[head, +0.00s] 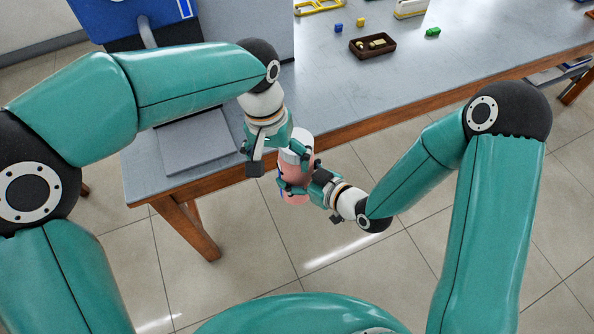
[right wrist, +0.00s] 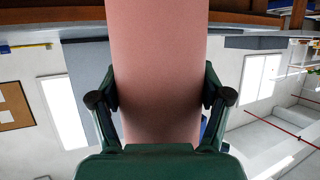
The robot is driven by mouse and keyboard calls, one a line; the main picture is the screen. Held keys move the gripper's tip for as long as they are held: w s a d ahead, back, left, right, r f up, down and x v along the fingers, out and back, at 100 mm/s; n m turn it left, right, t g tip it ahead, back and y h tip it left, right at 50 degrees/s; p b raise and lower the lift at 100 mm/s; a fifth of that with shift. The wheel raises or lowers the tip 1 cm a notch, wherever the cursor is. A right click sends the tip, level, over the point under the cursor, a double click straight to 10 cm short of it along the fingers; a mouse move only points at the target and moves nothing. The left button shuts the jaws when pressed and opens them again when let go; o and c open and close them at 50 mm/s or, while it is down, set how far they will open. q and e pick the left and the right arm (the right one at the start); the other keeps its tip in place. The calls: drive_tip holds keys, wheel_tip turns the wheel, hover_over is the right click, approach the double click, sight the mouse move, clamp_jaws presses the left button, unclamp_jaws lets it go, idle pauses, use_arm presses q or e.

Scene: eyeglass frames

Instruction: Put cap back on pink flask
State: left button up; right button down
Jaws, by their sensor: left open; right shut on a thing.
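The pink flask (head: 298,199) is in the air just off the table's front edge, roughly upright in the head view. My right gripper (head: 300,180) is shut around its body. In the right wrist view, the flask's smooth pink side (right wrist: 160,70) fills the middle, with a finger on each side of it. My left gripper (head: 275,160) is open beside the flask's upper part, at its left. A pale grey-white piece shows between the left gripper and the flask. I cannot tell whether it is the cap or part of a finger. The flask's mouth is not clearly visible.
The grey table (head: 330,95) has a wooden edge. A grey flat panel (head: 195,142) lies at its left, under my left arm. Open floor is below the flask.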

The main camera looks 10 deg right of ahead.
use_arm(q)
drive_tip(key=r+n, duration=0.1)
drive_tip(key=r, duration=0.1)
drive_tip(key=w+d+r+n, duration=0.1)
drive_tip(key=d+r, duration=0.1)
drive_tip(key=r, duration=0.1)
drive_tip(key=shift+w+d+r+n, duration=0.2)
drive_tip(key=shift+w+r+n, duration=0.1)
drive_tip(key=shift+w+n, duration=0.1)
use_arm(e)
drive_tip(key=shift+r, duration=0.1)
use_arm(q)
drive_tip(key=w+n, duration=0.1)
drive_tip(key=d+r+n, duration=0.1)
drive_tip(key=shift+w+r+n+t+y, duration=0.25)
drive_tip(key=shift+w+n+t+y, duration=0.05)
drive_tip(key=shift+w+y, duration=0.1)
drive_tip(key=shift+w+d+r+n, duration=0.2)
drive_tip(key=shift+w+n, duration=0.25)
drive_tip(key=shift+n, duration=0.35)
drive_tip(key=shift+f, duration=0.1)
drive_tip(key=shift+f, duration=4)
